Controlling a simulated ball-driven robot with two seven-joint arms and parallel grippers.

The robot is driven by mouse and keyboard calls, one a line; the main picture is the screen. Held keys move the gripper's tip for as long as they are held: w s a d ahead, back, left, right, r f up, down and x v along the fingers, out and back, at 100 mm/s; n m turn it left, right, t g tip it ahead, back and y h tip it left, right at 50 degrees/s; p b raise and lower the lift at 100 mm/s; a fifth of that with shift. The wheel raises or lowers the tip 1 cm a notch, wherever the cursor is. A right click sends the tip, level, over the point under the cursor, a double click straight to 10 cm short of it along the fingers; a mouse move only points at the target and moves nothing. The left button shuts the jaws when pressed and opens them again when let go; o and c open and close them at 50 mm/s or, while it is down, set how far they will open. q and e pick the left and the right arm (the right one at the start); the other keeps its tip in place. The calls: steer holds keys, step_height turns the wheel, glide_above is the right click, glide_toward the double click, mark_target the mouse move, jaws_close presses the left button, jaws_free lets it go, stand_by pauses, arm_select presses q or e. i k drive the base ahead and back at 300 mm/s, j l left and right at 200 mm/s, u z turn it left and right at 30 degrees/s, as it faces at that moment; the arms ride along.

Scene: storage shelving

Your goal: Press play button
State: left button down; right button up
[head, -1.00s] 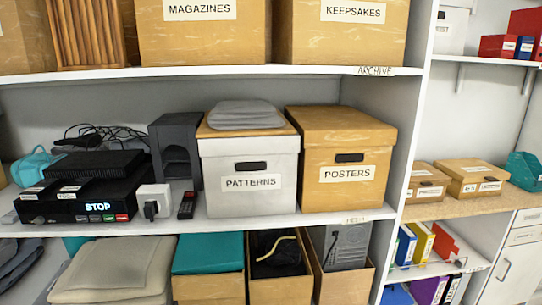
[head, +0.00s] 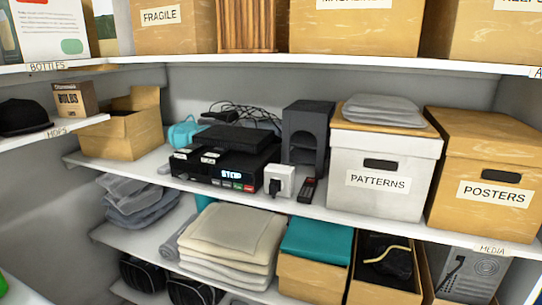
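A black media player (head: 208,172) sits on the middle shelf, left of centre. Its lit display (head: 232,175) appears to read "STOP". Below the display is a row of small buttons (head: 227,184), mostly green with a red one at the right end. Their labels are too small to read, so I cannot tell which is play. Two small labelled black items lie on top of the player's left part, and a flat black box (head: 235,139) is at its back. Neither of my grippers is in view.
A white plug adapter (head: 279,180) and a dark remote (head: 307,189) are right of the player. A dark grey holder (head: 306,138), the PATTERNS box (head: 377,170) and the POSTERS box (head: 488,180) stand further right. An open cardboard box (head: 122,132) is left, with bare shelf before it.

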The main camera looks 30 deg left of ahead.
mark_target(238, 186)
steer(key=u, duration=1.45)
